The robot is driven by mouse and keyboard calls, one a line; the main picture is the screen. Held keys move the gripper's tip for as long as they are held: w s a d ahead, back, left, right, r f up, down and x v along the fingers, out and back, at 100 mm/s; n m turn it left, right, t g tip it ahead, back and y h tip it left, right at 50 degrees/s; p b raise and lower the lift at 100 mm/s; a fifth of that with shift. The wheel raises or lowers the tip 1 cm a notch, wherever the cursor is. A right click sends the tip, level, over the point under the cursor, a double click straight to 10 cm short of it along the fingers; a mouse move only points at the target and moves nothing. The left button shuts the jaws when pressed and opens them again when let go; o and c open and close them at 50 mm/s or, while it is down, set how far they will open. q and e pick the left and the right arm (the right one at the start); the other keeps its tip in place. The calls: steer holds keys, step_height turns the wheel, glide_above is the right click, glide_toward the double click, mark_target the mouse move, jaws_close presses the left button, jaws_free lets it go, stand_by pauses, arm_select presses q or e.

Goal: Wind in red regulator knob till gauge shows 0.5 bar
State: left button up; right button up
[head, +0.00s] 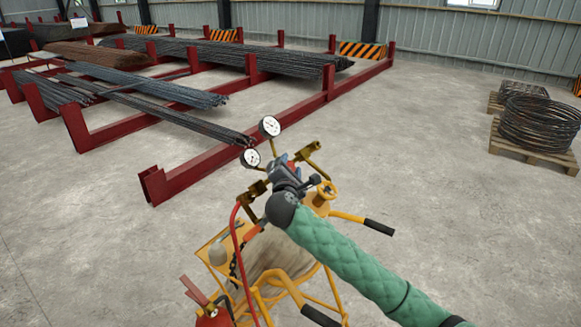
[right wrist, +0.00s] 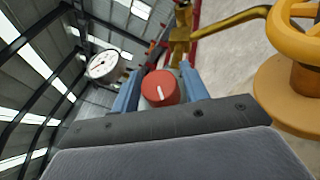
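The red regulator knob (right wrist: 160,88) has a white line, nearly upright and tilted slightly left, in the right wrist view. The blue fingers of my right gripper (right wrist: 161,86) lie close against both of its sides, with no clear gap. In the head view the right gripper (head: 285,172) reaches the regulator on the yellow cart (head: 215,250); the knob is mostly hidden there. Two white round gauges stand on the regulator, a nearer one (head: 251,158) and a farther one (head: 269,127). One gauge (right wrist: 103,66) also shows in the wrist view. Their readings are too small to tell. My left gripper is out of view.
A yellow handwheel (head: 326,190) and brass fittings sit close beside the gripper. A red hose (head: 236,240) hangs on the left. Red racks (head: 200,172) with rebar stand behind. Wire coils (head: 540,122) lie on a pallet at right. Floor between is clear.

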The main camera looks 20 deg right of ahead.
steer(key=c, duration=0.6)
steer(key=shift+a+g, duration=0.1)
steer(key=shift+g, duration=0.2)
